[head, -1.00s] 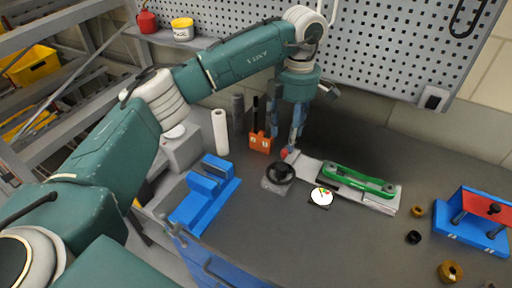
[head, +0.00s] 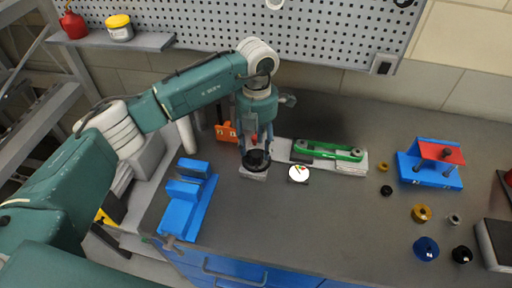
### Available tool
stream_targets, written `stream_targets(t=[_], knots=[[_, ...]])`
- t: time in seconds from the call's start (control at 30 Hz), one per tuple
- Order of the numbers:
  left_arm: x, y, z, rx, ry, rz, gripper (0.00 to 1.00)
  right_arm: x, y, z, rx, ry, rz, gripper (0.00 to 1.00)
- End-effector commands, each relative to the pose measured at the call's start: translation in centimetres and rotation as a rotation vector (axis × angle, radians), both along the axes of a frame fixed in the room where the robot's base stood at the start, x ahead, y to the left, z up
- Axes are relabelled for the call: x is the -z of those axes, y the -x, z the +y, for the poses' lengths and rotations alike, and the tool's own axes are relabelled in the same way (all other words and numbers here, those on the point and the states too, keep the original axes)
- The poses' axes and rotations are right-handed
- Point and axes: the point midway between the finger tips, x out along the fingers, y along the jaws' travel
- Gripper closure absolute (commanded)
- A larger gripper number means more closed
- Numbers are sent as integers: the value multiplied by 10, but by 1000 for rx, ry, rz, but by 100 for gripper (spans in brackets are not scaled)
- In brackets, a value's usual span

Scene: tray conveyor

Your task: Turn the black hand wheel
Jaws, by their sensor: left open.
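The black hand wheel (head: 257,162) sits on a small grey base (head: 253,175) on the dark workbench, left of the middle of the head view. My left gripper (head: 255,153) points down over the wheel, open, with its fingers spread to either side of it. The fingertips are at about the wheel's height; I cannot tell whether they touch its rim. The fingers and their shadow hide part of the wheel. My right gripper is not in view.
A blue vise (head: 188,203) stands to the left, an orange block (head: 226,132) behind. The bench in front of the wheel is clear.

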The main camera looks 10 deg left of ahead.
Motion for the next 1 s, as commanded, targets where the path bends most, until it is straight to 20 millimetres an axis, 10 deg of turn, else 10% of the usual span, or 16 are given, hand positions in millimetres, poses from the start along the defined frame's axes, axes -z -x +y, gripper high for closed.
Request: stream_targets(t=[0.57,0.8,1.0], knots=[[32,0,0,1,-1,-1,52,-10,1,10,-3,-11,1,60],[31,0,0,1,0,-1,97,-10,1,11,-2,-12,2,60],[34,-1,0,15,-1,-3,98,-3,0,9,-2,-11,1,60]])
